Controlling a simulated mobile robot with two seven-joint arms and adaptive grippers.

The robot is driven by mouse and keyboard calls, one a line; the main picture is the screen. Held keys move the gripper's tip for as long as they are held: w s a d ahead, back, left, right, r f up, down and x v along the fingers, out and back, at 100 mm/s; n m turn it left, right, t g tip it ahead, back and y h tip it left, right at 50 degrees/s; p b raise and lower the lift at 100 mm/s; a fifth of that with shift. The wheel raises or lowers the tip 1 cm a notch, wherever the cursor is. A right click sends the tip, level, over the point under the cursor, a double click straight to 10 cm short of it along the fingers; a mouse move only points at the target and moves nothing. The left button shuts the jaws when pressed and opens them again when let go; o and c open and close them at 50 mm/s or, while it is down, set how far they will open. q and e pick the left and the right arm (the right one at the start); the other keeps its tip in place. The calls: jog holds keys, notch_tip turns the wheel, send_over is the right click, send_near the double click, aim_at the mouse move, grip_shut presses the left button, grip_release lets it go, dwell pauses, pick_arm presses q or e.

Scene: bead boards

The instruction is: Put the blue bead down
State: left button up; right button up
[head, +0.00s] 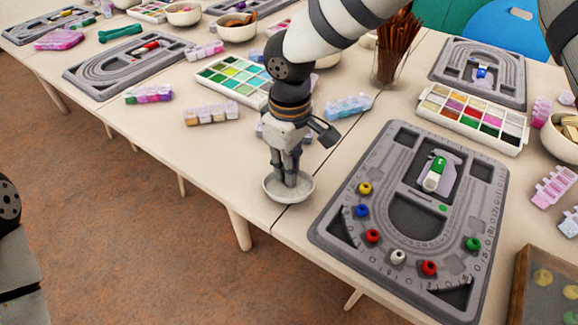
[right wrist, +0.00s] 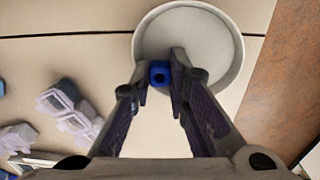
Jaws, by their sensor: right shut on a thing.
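My right gripper (head: 291,178) points down into the small white bowl (head: 272,190) at the table's front edge. In the right wrist view, its fingertips (right wrist: 161,72) are shut on the blue bead (right wrist: 160,73). The bead shows over the inside of the bowl (right wrist: 225,75), towards its near rim. I cannot tell whether the bead touches the bowl's floor. In the head view the fingers hide the held bead. My left gripper is not in view.
A grey bead board (head: 330,222) lies to the right, with another blue bead (head: 361,211) among several coloured beads in its groove. A green-shaded paint tray (head: 247,91) and a glass of brown sticks (head: 389,68) stand behind. The table's front edge runs close by the bowl.

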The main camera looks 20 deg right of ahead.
jog(key=shift+s+f, duration=0.15)
jog(key=shift+s, duration=0.05)
jog(key=shift+s+f, duration=0.3)
jog(key=shift+f, duration=0.45)
jog(key=o, duration=0.7)
jog(key=shift+f, duration=0.1)
jog(key=shift+c, duration=0.2)
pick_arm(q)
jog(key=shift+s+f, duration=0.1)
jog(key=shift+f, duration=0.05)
pick_arm(e)
jog(key=shift+f, duration=0.1)
jog(key=shift+w+r, duration=0.1)
jog(key=shift+r, duration=0.1)
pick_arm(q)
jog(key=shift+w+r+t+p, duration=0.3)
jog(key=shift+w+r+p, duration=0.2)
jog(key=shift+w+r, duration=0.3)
pick_arm(e)
notch_tip(320, 180, up, 14)
jog(key=shift+w+f, duration=0.15)
jog(key=shift+w, duration=0.05)
